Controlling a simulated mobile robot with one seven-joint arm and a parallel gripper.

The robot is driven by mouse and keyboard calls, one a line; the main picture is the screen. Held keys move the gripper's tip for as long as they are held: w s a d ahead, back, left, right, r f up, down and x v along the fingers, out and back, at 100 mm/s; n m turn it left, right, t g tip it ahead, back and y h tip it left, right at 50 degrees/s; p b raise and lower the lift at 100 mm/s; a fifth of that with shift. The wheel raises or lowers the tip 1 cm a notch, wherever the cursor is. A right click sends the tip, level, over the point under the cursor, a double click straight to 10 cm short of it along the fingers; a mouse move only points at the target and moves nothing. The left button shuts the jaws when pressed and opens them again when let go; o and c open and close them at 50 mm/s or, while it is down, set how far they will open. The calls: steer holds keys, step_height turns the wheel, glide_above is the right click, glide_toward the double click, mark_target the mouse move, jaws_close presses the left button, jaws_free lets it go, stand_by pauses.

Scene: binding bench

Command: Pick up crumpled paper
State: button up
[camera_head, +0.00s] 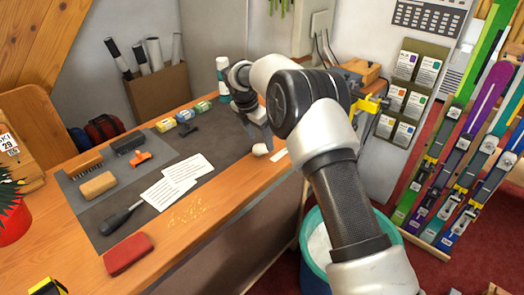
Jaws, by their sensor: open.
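A small white lump that looks like the crumpled paper (260,149) lies near the right end of the dark bench mat, close to the front edge of the wooden bench. My gripper (262,138) points down just above it. The gripper is open, but its fingertips are small in the picture, and I cannot tell whether they touch the lump. My arm comes in from the lower right and hides part of the bench's right end.
Two white sheets (177,182), a screwdriver (121,217), brushes and small boxes (184,115) lie on the bench. A red block (128,253) lies at the front. A white bottle (223,75) stands behind my wrist. A teal bin (314,262) stands below my arm, and skis lean at right.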

mark_target(262, 145)
steer(key=x, duration=0.5)
steer(key=shift+w+r, duration=0.1)
steer(key=shift+w, duration=0.05)
steer(key=c, duration=1.1)
steer(key=shift+o, duration=0.2)
